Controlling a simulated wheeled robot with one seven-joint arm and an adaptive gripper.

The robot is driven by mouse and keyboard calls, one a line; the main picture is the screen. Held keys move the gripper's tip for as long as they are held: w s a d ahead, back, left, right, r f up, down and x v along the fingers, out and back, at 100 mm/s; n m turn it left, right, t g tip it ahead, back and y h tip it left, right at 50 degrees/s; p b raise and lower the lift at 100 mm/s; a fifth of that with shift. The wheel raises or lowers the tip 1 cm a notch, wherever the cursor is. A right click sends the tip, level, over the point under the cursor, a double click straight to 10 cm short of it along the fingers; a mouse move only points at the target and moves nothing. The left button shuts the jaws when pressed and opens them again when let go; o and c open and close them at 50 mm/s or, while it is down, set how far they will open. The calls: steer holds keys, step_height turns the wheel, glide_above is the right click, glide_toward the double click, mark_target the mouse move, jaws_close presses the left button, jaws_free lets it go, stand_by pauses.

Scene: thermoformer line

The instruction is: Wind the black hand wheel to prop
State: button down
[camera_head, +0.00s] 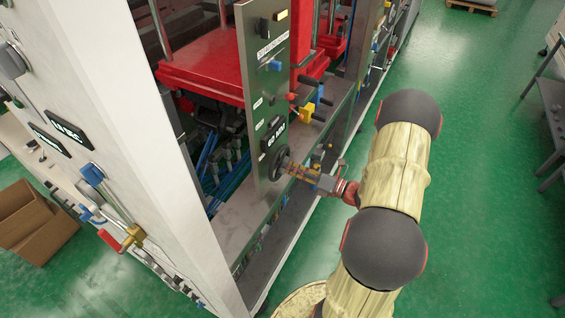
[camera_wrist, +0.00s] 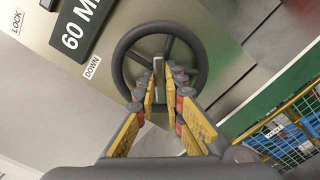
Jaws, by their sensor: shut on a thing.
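The black hand wheel (camera_head: 279,165) is mounted low on the grey upright panel (camera_head: 258,90) of the machine. In the wrist view the wheel (camera_wrist: 121,60) faces me as a round rim with spokes. My gripper (camera_head: 291,168) reaches it from the right. In the wrist view my gripper's two yellow fingers (camera_wrist: 160,76) are closed in at the middle of the wheel, with a grey bar between them. They hide the hub and part of the lower rim. The panel beside the wheel reads "LOCK", "DOWN" and a black "60 M..." plate (camera_wrist: 79,27); no "prop" marking is readable.
A white cabinet wall (camera_head: 130,130) stands at left with a blue-handled valve. Green floor at right is clear up to a dark rack (camera_head: 553,100).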

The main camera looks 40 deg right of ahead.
steer(key=shift+m+p, duration=2.6)
steer(key=shift+p, duration=0.95)
steer(key=c, duration=1.6)
jaws_free()
steer(key=shift+o, duration=0.2)
steer(key=shift+s, duration=0.1)
steer(key=v, duration=1.1)
steer(key=shift+s+d, duration=0.15)
steer(key=shift+s, duration=0.25)
